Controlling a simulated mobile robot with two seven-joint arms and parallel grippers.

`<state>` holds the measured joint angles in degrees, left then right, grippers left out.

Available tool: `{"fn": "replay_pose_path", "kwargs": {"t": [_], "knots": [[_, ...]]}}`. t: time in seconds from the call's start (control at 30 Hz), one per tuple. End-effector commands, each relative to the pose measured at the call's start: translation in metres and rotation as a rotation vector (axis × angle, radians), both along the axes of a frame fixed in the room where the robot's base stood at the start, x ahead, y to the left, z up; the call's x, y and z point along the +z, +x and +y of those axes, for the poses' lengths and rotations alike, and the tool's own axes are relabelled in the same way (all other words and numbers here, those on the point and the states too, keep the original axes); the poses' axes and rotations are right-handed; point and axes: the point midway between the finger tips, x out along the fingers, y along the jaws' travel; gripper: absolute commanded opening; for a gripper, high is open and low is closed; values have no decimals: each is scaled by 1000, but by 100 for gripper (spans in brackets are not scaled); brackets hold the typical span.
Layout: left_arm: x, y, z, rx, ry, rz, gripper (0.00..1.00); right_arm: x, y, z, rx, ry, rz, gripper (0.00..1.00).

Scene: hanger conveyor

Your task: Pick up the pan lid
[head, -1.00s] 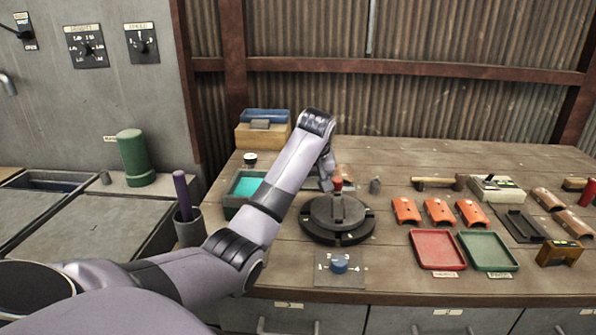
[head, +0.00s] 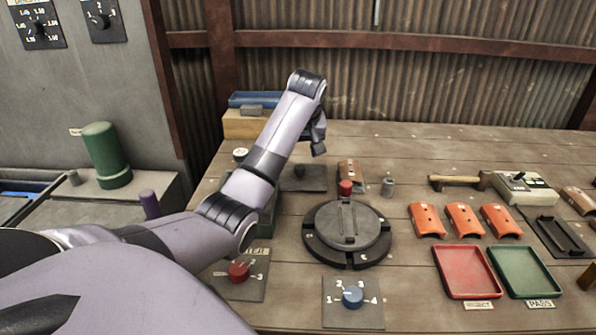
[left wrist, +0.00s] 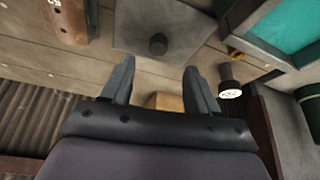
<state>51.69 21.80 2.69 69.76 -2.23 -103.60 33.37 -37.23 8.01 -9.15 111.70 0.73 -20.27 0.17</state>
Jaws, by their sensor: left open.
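A flat dark square plate with a small dark knob (head: 312,184), the thing most like a pan lid, lies on the wooden bench right of my left forearm. The left wrist view shows it as a grey plate (left wrist: 185,38) with its knob up, beyond the fingertips. My left gripper (head: 318,148) is above and behind the plate in the head view, partly hidden by its own wrist. In the left wrist view the gripper (left wrist: 160,72) has its fingers apart with nothing between them. The plate is apart from the fingers. My right gripper is not in view.
A teal-lined box (left wrist: 295,30) is close by. Red (head: 446,262) and green trays lie front right.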

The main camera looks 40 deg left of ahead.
Motion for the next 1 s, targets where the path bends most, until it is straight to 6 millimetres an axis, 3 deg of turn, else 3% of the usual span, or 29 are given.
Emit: {"fn": "replay_pose_path", "kwargs": {"t": [0.63, 1.0], "knots": [[-59, 18, 18, 2, -1, 3, 60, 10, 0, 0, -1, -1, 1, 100], [-65, 20, 21, 1, 0, 0, 57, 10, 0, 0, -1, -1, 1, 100]]}}
